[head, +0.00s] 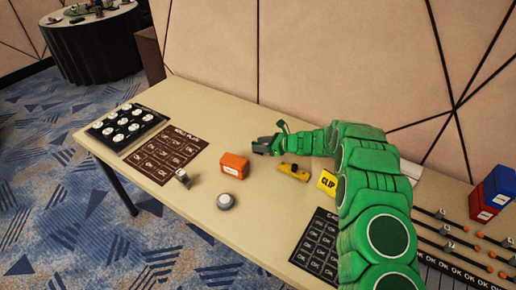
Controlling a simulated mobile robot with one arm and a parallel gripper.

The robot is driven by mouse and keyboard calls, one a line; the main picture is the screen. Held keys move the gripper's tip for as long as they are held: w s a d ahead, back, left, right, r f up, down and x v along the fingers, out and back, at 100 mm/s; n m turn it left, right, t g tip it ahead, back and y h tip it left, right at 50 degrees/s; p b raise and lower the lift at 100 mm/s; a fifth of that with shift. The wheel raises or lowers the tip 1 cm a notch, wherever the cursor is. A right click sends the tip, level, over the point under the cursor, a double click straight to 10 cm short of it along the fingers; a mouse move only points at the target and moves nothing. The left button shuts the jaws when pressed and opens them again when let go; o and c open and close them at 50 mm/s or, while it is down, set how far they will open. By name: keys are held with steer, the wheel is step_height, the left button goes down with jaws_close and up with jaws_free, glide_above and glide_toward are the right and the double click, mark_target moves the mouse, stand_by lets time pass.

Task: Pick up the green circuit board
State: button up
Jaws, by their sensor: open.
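I cannot make out a green circuit board on the near table; my green arm hides part of the tabletop. My gripper (264,146) is open, with dark jaws pointing left. It is above the table near the back wall, up and right of an orange box (233,166). I see nothing held between the jaws, though they are small in the picture.
The long beige table (190,105) holds a black tray of round white pieces (125,122), a brown card (165,152), a grey round piece (225,201), a yellow tool (294,172), a yellow CLIP box (327,183) and red and blue boxes (492,192). A dark round table (95,50) stands behind.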

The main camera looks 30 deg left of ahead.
mark_target(254, 142)
steer(key=x, duration=0.3)
steer(key=shift+a, duration=0.15)
jaws_close()
stand_by(0.3)
